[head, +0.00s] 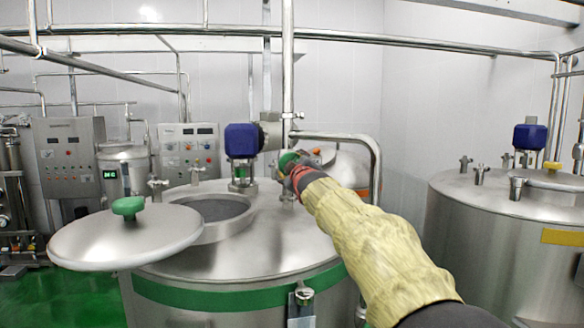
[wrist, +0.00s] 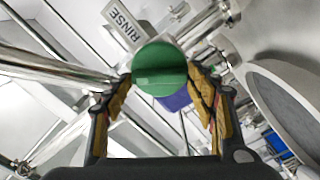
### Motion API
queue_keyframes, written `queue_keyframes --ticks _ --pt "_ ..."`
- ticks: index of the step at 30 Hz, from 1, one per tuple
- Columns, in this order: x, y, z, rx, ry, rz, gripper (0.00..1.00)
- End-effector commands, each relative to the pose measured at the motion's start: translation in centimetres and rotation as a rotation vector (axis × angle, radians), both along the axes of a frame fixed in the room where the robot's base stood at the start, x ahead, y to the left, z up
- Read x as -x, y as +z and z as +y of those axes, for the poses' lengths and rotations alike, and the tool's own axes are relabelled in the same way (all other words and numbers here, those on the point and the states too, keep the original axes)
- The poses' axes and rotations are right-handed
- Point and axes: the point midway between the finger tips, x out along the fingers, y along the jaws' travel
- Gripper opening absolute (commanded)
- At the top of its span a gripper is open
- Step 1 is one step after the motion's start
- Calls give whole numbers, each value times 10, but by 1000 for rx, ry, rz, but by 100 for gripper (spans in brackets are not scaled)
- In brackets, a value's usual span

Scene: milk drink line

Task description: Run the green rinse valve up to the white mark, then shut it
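The green rinse valve's round knob (wrist: 160,68) fills the middle of the wrist view, below a grey RINSE label (wrist: 128,25). My gripper (wrist: 160,80) reaches it with yellow-padded fingers on its left and right sides. Both fingertips meet the knob's edges, so the gripper appears shut on it. In the head view the green knob (head: 288,159) shows at the end of my gripper (head: 297,168), beside the upright steel pipe. My gripper and sleeved arm partly hide it there. I cannot make out a white mark in either view.
A steel tank (head: 270,250) with a green band stands below my arm. Its lid (head: 90,243) with a green knob sits beside the open hatch (head: 215,225). A blue actuator (head: 241,140) stands left of the valve. A bent steel pipe (head: 374,150) is close on the right.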

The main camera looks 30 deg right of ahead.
Motion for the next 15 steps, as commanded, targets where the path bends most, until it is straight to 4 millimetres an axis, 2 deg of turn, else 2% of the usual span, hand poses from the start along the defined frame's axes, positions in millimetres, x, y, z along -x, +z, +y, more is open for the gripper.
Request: queue_keyframes --ticks 5,15 --pt "0 0 0 0 0 0 69" --pt "1 0 0 -1 -1 0 70"
